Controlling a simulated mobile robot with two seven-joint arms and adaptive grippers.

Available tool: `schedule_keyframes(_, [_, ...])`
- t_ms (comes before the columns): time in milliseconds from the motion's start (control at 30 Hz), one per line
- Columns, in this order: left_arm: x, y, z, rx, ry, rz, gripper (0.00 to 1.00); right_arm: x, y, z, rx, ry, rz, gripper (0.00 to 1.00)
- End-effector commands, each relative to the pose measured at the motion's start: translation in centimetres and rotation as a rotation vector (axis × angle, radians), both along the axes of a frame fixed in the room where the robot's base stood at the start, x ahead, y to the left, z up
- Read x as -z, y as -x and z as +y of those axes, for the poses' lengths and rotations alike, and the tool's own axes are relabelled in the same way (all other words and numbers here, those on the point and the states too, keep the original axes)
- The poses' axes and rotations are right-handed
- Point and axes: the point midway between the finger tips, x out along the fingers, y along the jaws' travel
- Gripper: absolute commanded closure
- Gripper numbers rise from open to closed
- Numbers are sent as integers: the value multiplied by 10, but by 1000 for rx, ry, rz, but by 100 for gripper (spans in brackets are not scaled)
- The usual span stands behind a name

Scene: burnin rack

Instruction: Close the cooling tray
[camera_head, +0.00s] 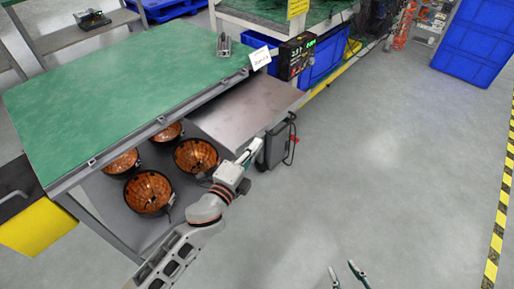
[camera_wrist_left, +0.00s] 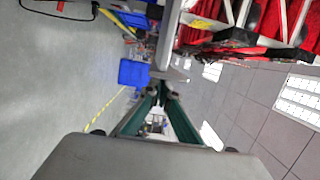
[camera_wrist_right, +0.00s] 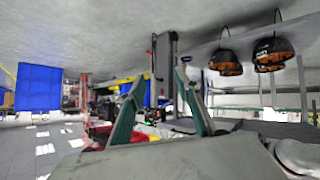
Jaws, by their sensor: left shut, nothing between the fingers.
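The cooling tray appears to be the flat grey-brown metal panel (camera_head: 247,108), sticking out from under the green-topped table (camera_head: 120,85) on its right side. My left gripper (camera_head: 256,146) is shut and empty, close to the tray's near outer edge; I cannot tell whether it touches. In the left wrist view its fingertips (camera_wrist_left: 160,92) meet in front of a narrow grey edge that may be the tray. My right gripper (camera_head: 346,272) is low at the bottom of the head view, away from the tray. Its fingers stand apart in the right wrist view (camera_wrist_right: 160,88), with nothing between them.
Several copper-coloured bowl-shaped lamps (camera_head: 148,192) are under the table, left of my left arm. A display box (camera_head: 296,55) stands behind the table corner. The floor at right is clear (camera_head: 400,150).

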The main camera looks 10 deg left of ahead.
Motion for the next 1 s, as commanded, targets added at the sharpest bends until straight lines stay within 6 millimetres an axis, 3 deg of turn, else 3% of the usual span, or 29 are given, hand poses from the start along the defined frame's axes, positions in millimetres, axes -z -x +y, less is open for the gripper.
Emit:
schedule_keyframes(200, [0,-1,2,0,-1,0,100,0,0,-1,-2,2,-1,67])
schedule_keyframes(367, [-2,-12,17,-2,-4,-4,100,-2,0,-1,-2,4,-1,67])
schedule_keyframes(700, [-2,-64,88,-4,-6,-4,100,8,12,-1,9,0,28,67])
schedule_keyframes(1000, [1,-102,142,-4,-3,1,100,8,9,0,10,-4,22,67])
